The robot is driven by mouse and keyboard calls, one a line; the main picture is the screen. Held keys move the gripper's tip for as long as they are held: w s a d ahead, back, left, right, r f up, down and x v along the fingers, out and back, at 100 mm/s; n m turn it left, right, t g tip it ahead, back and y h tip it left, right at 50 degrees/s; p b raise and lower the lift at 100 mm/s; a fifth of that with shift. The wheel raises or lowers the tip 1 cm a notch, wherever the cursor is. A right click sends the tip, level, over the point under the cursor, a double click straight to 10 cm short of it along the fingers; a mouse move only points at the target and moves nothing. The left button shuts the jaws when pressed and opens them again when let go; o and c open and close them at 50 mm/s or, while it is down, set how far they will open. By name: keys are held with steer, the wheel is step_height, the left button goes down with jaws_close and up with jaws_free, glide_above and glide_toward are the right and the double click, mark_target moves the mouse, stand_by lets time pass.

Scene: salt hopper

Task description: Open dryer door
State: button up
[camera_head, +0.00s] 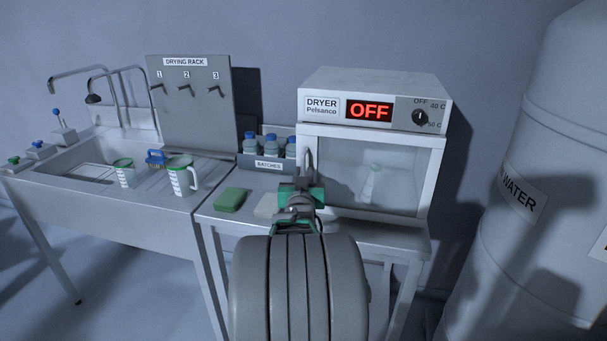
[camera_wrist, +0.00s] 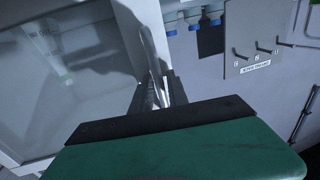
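The dryer (camera_head: 373,97) is a white box on the table, with a red "OFF" display and a dial on top. Its glass door (camera_head: 405,175) fills the front and looks closed. A pale upright shape shows dimly through the glass. My gripper (camera_head: 305,178) is in front of the door's left edge, at the upright handle there. In the wrist view, the door's white frame (camera_wrist: 138,30) and glass are on the left, and the finger tips (camera_wrist: 160,92) are close to the handle bar (camera_wrist: 152,55). Whether they grip it is unclear; my gripper's body hides part.
A green sponge (camera_head: 230,199) lies on the table left of my arm. Blue-capped bottles stand in the batches bin (camera_head: 262,161) beside the dryer. Farther left is a sink with two jugs, one of them the handled jug (camera_head: 181,177). A large water tank (camera_head: 545,190) stands at right.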

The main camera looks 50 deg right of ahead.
jaws_close()
stand_by(1.4)
